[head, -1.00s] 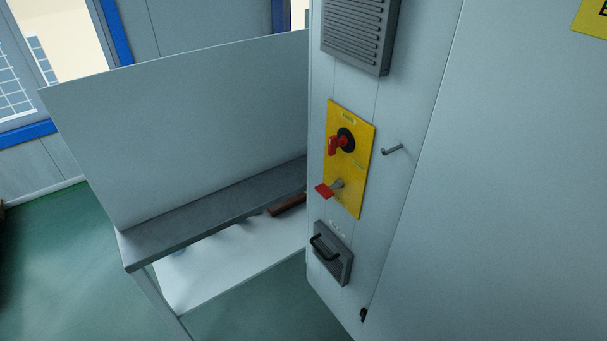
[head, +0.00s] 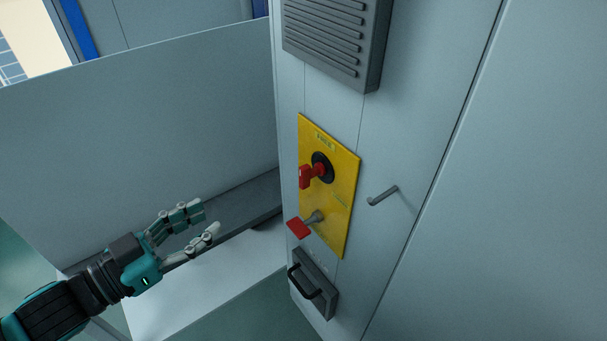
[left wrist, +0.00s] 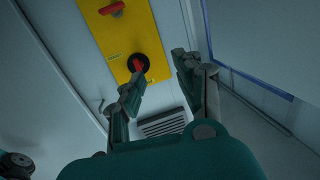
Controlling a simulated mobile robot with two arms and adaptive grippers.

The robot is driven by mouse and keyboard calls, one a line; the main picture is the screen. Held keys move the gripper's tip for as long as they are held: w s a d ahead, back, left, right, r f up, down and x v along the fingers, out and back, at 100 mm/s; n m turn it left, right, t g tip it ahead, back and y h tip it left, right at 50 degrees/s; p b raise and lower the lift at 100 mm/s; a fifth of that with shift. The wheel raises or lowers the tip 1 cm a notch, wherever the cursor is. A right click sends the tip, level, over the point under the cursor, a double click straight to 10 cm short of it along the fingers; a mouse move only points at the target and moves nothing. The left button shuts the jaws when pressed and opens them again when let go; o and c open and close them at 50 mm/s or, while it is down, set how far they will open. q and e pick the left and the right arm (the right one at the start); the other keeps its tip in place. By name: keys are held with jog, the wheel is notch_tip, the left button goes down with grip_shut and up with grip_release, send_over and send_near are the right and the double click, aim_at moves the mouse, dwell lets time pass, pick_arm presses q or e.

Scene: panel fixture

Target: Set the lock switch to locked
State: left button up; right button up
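The yellow panel (head: 338,195) is on the pale cabinet's narrow face. It carries a red rotary switch (head: 312,174) on a black round base and, below it, a grey lever (head: 314,217) with a red flat end (head: 298,229). In the left wrist view, the red rotary switch (left wrist: 138,65) shows beyond the open fingers (left wrist: 158,78). My right gripper is not in view.
A grey louvred vent (head: 335,40) sits above the panel and a dark box with a black handle (head: 314,285) below it. A hooked metal rod (head: 383,195) sticks out to the right. A table with an upright board (head: 140,135) stands behind my left gripper.

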pick_arm(q)
notch_tip(320, 180, up, 3)
jog(key=s+d+m+g+h, duration=0.2)
jog(key=s, duration=0.1)
jog(key=p, duration=0.1)
send_near(300, 177)
jog(key=shift+h, duration=0.3)
jog(key=x, duration=0.9)
jog(key=shift+w+d+f, duration=0.1)
jog(key=shift+w+d, duration=0.05)
jog(key=shift+d, duration=0.05)
jog(key=shift+w+d+f, duration=0.1)
jog(key=shift+w+d, duration=0.3)
jog(key=shift+d, duration=0.15)
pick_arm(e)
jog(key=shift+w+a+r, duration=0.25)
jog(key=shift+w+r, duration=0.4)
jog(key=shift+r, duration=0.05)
pick_arm(q)
jog(key=shift+c, duration=0.3)
grip_shut()
